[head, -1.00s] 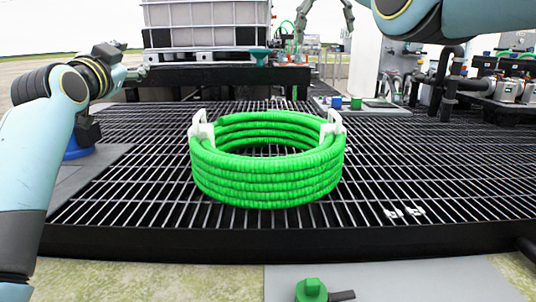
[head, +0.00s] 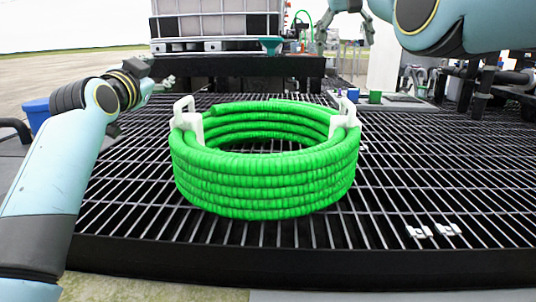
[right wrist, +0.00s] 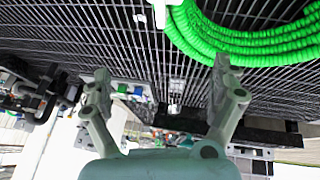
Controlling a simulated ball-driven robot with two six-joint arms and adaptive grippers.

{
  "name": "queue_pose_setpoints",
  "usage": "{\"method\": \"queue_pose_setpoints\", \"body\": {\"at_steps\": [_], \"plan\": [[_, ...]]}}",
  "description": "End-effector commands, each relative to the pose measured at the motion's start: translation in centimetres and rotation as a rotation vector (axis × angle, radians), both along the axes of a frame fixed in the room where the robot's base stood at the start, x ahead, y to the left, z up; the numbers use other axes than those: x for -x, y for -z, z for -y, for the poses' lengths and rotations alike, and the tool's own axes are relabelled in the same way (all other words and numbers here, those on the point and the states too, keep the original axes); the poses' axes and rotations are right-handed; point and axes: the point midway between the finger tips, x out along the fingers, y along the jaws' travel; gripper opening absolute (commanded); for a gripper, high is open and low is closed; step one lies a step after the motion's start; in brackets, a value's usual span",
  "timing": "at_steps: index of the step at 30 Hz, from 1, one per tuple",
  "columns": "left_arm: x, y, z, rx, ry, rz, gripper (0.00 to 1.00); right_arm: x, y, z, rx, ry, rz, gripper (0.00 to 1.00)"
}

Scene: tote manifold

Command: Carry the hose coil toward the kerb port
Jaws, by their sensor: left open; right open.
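The green hose coil (head: 265,182) lies flat on the black grating in the middle of the head view, with a white handle on its left (head: 187,122) and one on its right (head: 346,116). My left gripper (head: 158,84) is left of the coil and apart from it, partly hidden by its wrist; it looks empty. My right gripper (head: 345,38) hangs at the top, behind and above the coil. In the right wrist view its fingers (right wrist: 158,88) are spread with nothing between them, and the coil (right wrist: 240,45) shows beyond. I cannot identify the kerb port.
The black grating (head: 440,180) has free room around the coil, with small white clips (head: 434,230) at right. A white caged tank (head: 216,22) stands on a black platform behind. Pipes and pumps (head: 490,80) stand at back right. A blue bucket (head: 38,113) is at left.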

Motion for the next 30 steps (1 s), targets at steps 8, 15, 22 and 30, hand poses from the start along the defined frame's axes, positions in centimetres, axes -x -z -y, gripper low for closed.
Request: {"method": "queue_pose_setpoints", "body": {"at_steps": [8, 15, 22, 30], "plan": [[-0.4, 7.2, 0.0, 0.0, 0.0, -0.052, 0.42, -0.7, 7.6, 0.0, 0.0, 0.0, -0.052, 0.94], [-0.4, 9.1, 0.0, 0.0, 0.0, -0.065, 0.42, -0.8, 9.5, 0.0, 0.001, 0.0, -0.066, 0.94], [-0.4, 8.8, 0.0, 0.0, 0.0, -0.063, 0.42, -0.8, 9.3, 0.0, 0.0, 0.001, -0.064, 0.94], [-2.6, 8.8, 0.3, 0.0, 0.0, -0.063, 0.42, -1.5, 11.4, 0.5, 0.0, 0.001, -0.069, 0.94]]}}
